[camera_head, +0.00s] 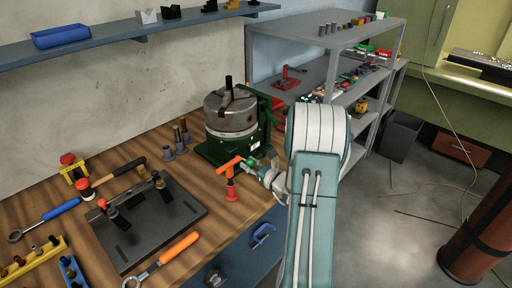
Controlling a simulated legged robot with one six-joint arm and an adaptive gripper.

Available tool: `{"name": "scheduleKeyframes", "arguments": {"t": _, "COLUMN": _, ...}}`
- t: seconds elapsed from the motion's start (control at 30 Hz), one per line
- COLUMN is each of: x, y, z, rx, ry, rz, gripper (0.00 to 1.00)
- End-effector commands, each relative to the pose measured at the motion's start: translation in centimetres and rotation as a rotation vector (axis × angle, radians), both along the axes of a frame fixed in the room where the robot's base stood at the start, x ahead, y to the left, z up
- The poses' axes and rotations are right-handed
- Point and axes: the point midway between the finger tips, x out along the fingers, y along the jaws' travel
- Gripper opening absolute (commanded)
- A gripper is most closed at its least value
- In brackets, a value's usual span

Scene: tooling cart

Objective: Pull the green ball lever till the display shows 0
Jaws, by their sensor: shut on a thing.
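A dark green rotary device (222,152) with a grey metal chuck (231,112) on top stands at the back right of the wooden bench. My gripper (255,166) is at its lower front right, small in view and partly hidden by my own arm. It is shut on what looks like the green ball lever (250,160), of which only a small bright green part shows. The display's number cannot be read from here.
An orange-red T-handle tool (230,178) stands upright just left of my gripper. A black plate (150,222), hammer, wrenches and pegs (180,135) occupy the bench. Grey shelves (345,90) stand behind my arm. Open floor (390,235) lies at right.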

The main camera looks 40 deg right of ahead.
Motion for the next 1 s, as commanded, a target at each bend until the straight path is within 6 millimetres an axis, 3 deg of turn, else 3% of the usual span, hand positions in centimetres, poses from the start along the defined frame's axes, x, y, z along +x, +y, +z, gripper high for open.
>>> {"name": "scheduleKeyframes", "arguments": {"t": 0.23, "x": -0.1, "y": 1.5, "z": -0.3, "rx": 0.005, "ry": 0.006, "rz": 0.003, "gripper": 0.00}}
{"name": "scheduleKeyframes", "arguments": {"t": 1.0, "x": 0.1, "y": 3.2, "z": -0.2, "rx": 0.002, "ry": 0.005, "rz": 0.005, "gripper": 0.00}}
